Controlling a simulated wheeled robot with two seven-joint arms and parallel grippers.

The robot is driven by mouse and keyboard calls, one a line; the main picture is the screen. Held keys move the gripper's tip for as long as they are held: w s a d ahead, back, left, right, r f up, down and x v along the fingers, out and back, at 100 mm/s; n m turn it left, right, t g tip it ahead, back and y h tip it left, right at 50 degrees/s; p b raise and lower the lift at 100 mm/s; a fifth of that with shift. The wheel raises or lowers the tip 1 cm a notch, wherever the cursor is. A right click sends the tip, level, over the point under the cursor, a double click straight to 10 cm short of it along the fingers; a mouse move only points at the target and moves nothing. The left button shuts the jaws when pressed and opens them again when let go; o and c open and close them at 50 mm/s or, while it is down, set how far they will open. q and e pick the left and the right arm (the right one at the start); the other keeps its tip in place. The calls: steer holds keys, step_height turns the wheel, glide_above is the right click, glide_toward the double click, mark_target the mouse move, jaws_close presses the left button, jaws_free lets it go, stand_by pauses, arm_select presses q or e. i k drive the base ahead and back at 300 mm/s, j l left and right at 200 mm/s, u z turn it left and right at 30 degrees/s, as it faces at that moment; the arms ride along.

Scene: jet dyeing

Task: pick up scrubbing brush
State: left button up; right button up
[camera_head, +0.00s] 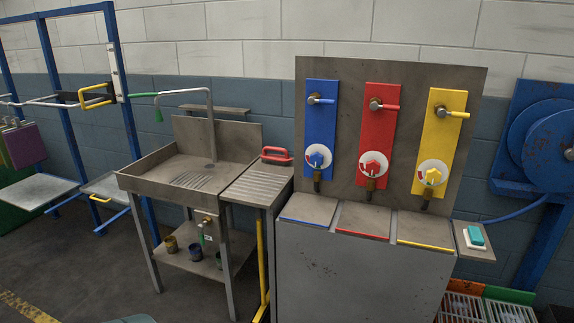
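A red object with a loop handle, which looks like the scrubbing brush (277,155), lies at the back of the ribbed drainboard (257,184). The drainboard is to the right of the metal sink (180,178). The brush's bristles are too small to make out. Neither of my grippers shows in the head view, and nothing is seen touching the brush.
A steel cabinet with blue, red and yellow valve panels (378,130) stands right of the drainboard. A teal and white block (475,237) sits on a small side shelf. A blue hose reel (540,140) is at the right. Floor is clear at the front left.

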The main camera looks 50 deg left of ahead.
mark_target(282, 160)
steer(key=u, duration=1.65)
steer(key=z, duration=1.2)
steer(key=i+j, duration=0.15)
steer(key=j, duration=0.3)
steer(key=i+j+z, duration=0.1)
steer(key=j, duration=0.3)
steer(key=i+j, duration=0.2)
steer(key=j, duration=0.25)
steer(key=i+j+z, duration=0.1)
steer(key=j, duration=0.35)
steer(key=i+j, duration=0.2)
steer(key=j, duration=0.25)
steer(key=i+j+z, duration=0.1)
steer(key=j, duration=0.35)
steer(key=i+j, duration=0.15)
steer(key=j, duration=0.35)
